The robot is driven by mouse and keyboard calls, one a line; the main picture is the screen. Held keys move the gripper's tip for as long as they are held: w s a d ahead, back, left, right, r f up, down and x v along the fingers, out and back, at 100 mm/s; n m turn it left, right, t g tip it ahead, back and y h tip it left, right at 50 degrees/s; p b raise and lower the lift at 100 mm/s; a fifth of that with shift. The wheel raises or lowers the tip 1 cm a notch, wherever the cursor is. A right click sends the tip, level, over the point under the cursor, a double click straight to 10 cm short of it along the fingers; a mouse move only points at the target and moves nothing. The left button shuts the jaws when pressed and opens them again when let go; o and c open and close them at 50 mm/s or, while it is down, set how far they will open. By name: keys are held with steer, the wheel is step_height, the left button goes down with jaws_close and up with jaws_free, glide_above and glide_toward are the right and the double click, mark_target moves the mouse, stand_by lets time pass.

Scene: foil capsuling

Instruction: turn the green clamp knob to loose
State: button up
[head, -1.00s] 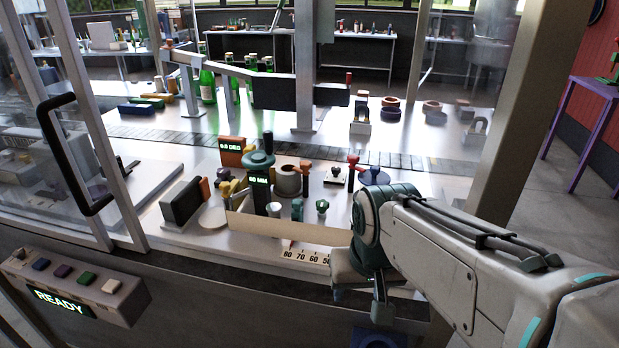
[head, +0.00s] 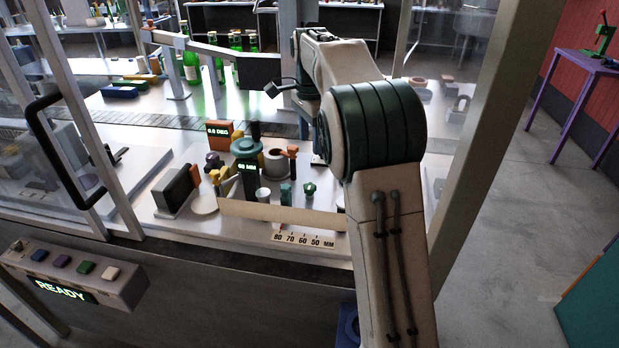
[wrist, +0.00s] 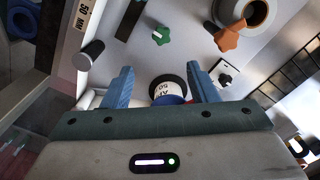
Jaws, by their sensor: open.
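The green clamp knob (head: 309,190) stands on the white machine bed, right of the small display reading in MM and behind the scale strip. In the wrist view the green knob (wrist: 160,35) is a small lobed knob near the top centre, beyond the fingertips and apart from them. My gripper (wrist: 162,78) is open, with its two blue fingers spread. A round piece with a white label and dark rim (wrist: 168,90) shows between the fingers; I cannot tell whether they touch it. In the head view my arm hides the gripper.
A beige scale strip (head: 280,216) runs along the front. The door frame post (head: 490,130) stands at right.

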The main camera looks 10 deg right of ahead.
mark_target(310, 186)
step_height(310, 186, down, 14)
steer(key=shift+w+r+p, duration=0.1)
steer(key=shift+w+p, duration=0.05)
steer(key=shift+p, duration=0.3)
steer(key=c, duration=1)
